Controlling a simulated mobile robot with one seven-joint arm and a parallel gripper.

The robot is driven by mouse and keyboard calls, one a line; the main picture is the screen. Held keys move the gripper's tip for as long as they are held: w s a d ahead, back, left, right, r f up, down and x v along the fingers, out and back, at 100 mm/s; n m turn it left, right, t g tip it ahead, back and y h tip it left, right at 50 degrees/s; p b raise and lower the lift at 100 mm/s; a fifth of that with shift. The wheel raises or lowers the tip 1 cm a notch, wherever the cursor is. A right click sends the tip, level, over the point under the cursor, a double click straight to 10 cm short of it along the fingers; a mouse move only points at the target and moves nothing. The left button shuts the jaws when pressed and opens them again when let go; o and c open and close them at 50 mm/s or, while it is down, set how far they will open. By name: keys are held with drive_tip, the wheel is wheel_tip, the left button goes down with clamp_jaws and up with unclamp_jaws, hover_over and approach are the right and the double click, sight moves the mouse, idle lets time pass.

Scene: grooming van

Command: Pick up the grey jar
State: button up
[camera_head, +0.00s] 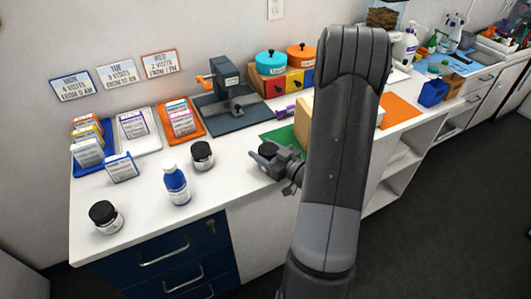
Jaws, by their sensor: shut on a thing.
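My gripper (265,160) is at the front edge of the white counter, near the green mat. It is shut on a small jar with a dark round lid (267,149). The fingers hide most of the jar's body, so its colour and whether it touches the counter cannot be told. Another black-lidded jar (106,218) stands upright near the counter's left front corner.
A blue-and-white bottle (176,185) stands between the two free jars. Blue, white and orange trays (190,113) hold small boxes at the back left. A dark press-like device (228,90) stands behind. Green and orange mats (400,108) lie either side of my arm, which hides part of the counter.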

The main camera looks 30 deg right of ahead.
sight(264, 146)
drive_tip(key=shift+r, duration=0.5)
wheel_tip(264, 146, up, 3)
drive_tip(key=shift+f, duration=0.15)
drive_tip(key=s+d+r, duration=0.7)
drive_tip(key=s+d, duration=0.1)
wheel_tip(264, 146, up, 13)
drive_tip(key=w+d+m+t+h, duration=0.1)
drive_tip(key=d+h, duration=0.1)
drive_tip(key=d, duration=1.6)
drive_tip(key=w+d+m+h, duration=0.2)
drive_tip(key=d, duration=1.7)
drive_tip(key=w+a+f, duration=0.1)
drive_tip(key=w+f, duration=0.2)
drive_tip(key=f, duration=0.1)
drive_tip(key=w+f, duration=0.4)
drive_tip(key=w+a+f, duration=0.1)
drive_tip(key=w+f, duration=0.3)
drive_tip(key=shift+w+a+f, duration=0.1)
drive_tip(key=shift+a+f, duration=0.2)
drive_tip(key=shift+f, duration=1.9)
